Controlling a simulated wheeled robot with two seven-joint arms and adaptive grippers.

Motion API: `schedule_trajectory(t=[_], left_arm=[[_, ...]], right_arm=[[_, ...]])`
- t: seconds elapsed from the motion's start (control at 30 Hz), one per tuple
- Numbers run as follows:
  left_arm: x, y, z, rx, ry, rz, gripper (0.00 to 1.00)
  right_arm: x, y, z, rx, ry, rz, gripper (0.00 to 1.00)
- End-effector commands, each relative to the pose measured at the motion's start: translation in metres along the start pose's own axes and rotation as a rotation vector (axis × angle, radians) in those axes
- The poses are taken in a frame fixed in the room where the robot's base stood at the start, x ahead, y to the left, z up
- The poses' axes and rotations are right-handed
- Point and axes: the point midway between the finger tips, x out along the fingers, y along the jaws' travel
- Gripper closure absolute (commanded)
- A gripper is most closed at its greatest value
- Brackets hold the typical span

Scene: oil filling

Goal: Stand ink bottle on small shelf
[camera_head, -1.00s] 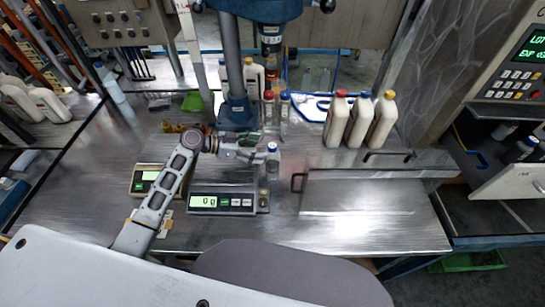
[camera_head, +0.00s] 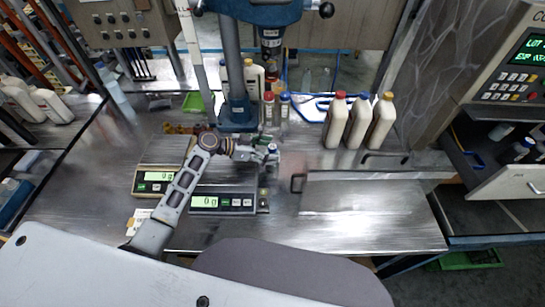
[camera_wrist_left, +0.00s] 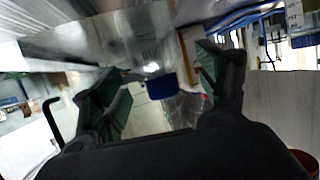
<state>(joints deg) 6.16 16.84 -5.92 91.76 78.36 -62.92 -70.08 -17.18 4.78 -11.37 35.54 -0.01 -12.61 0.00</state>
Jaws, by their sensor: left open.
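A small clear bottle with a blue cap (camera_head: 272,148) stands behind the right end of the front scale; I take it for the ink bottle. My left gripper (camera_head: 265,153) reaches it from the left and partly hides it. In the left wrist view, the blue cap (camera_wrist_left: 160,87) shows between the spread green-padded fingers of the left gripper (camera_wrist_left: 165,88); I see no clear contact. A small shelf (camera_head: 490,180) juts out under the control panel at the far right, with dark, blue-capped bottles (camera_head: 522,150) on it. My right gripper is not in view.
Two scales (camera_head: 224,202) sit left of centre. White jugs with red, blue and yellow caps (camera_head: 358,125) stand behind. A drill-press-like column (camera_head: 236,95) rises behind my gripper. A raised metal plate with handles (camera_head: 370,195) fills the right of the table; its top is clear.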

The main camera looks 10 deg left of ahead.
Motion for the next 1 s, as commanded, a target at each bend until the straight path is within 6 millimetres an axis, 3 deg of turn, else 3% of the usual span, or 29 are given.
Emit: schedule_trajectory(t=[0.2, 0.67, 1.0], left_arm=[[0.0138, 0.0002, 0.0004, 0.000, -0.001, 0.000, 0.26], [0.0142, 0.0002, 0.0012, 0.000, -0.002, 0.000, 0.26], [0.0141, 0.0002, 0.0012, 0.000, -0.002, 0.000, 0.68]], right_arm=[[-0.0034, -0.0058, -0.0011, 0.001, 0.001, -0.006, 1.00], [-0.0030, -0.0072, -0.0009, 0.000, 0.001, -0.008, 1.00], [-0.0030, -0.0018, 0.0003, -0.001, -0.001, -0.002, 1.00]])
